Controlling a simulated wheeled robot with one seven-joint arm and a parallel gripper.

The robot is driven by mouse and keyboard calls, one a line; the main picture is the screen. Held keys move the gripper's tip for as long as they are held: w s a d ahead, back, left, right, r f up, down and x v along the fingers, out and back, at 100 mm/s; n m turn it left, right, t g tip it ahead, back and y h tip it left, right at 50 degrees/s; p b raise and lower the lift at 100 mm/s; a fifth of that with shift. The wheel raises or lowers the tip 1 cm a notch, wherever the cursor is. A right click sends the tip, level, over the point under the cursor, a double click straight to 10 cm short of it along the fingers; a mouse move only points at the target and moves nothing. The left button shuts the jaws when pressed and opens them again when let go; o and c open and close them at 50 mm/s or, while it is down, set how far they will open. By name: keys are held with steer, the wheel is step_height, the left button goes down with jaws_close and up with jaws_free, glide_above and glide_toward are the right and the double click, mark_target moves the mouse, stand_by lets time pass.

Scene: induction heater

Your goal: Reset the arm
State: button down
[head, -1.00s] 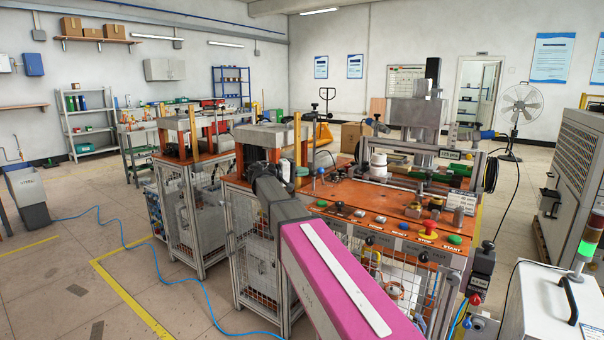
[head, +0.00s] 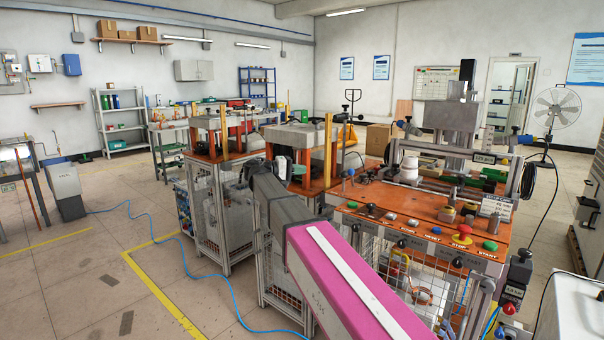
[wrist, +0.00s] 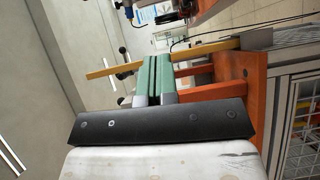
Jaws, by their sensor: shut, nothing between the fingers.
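My gripper (wrist: 154,62) shows in the wrist view as two green fingers side by side, shut with nothing between them, in front of a black bar. My arm (head: 345,275), with a pink cover and grey joints, reaches forward from the bottom of the head view. In the wrist view, a yellow post (wrist: 205,56) and an orange surface (wrist: 238,92) lie just beyond the fingers. I cannot tell whether they touch.
The orange-topped induction bench (head: 395,202) stands right of my arm, with buttons along its front. A caged workstation (head: 222,215) stands to the left. A blue hose (head: 160,225) crosses the floor. Open floor (head: 85,275) lies at left; a white cabinet (head: 572,305) is at lower right.

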steer(key=s+d+f+g+y, duration=0.1)
steer(key=s+d+f+y, duration=0.2)
steer(key=f, duration=0.5)
steer(key=s+d+f+n+y, duration=0.15)
steer(key=s+d+f, duration=0.25)
steer(key=f, duration=0.4)
steer(key=s+d+f+g+y, duration=0.1)
steer(key=s+d+f+y, duration=0.25)
steer(key=f, duration=0.55)
steer(key=s+f+m+g+y, duration=0.1)
steer(key=s+f+m+y, duration=0.2)
steer(key=s+f+y, duration=0.6)
steer(key=s+f, duration=0.7)
steer(key=s, duration=0.2)
steer(key=shift+a+f, duration=0.25)
steer(key=shift+a, duration=0.1)
